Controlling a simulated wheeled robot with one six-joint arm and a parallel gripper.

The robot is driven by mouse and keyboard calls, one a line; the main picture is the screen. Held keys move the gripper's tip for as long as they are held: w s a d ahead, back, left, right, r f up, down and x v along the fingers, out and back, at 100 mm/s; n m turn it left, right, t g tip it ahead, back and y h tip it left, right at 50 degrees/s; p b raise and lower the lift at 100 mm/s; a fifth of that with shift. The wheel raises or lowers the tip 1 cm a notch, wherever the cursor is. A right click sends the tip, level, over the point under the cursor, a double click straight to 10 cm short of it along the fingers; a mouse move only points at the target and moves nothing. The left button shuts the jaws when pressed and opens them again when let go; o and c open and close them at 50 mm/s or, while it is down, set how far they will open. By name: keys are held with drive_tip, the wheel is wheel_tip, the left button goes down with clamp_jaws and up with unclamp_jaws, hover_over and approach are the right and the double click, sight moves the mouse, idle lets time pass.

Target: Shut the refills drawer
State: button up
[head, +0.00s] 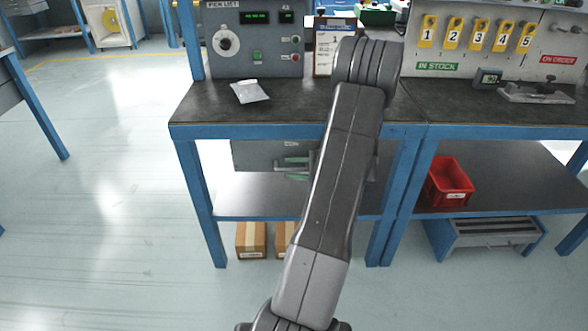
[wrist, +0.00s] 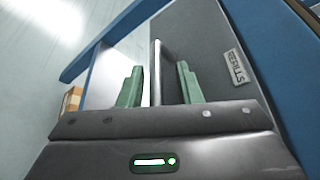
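The refills drawer (head: 258,155) is a grey box under the left bench top, partly hidden by my arm. In the wrist view its grey front (wrist: 205,50) carries a tag reading REFILLS (wrist: 232,66). A metal bar handle (wrist: 156,72) stands out from that front. My gripper (wrist: 160,88) has green fingers, one on each side of the handle, with gaps on both sides. It is open and not clamped on it. In the head view my gripper is mostly hidden behind my arm. How far the drawer sticks out cannot be told.
The blue-framed bench (head: 250,131) holds a control panel, a clipboard (head: 325,45) and a plastic packet (head: 249,91). Cardboard boxes (head: 251,240) stand under the lower shelf. A red bin (head: 449,183) sits on the right shelf, above a grey step (head: 490,236).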

drive_tip(key=p+v, duration=0.2)
drive_tip(key=v, duration=1.2)
drive_tip(key=shift+p, duration=0.3)
drive_tip(key=shift+a, duration=0.2)
drive_tip(key=b+x, duration=0.2)
drive_tip(key=x, duration=1.1)
drive_tip(key=shift+a+f+b, duration=0.2)
drive_tip(key=shift+b, duration=0.15)
drive_tip(key=shift+s+a, duration=0.1)
drive_tip(key=shift+s, duration=0.55)
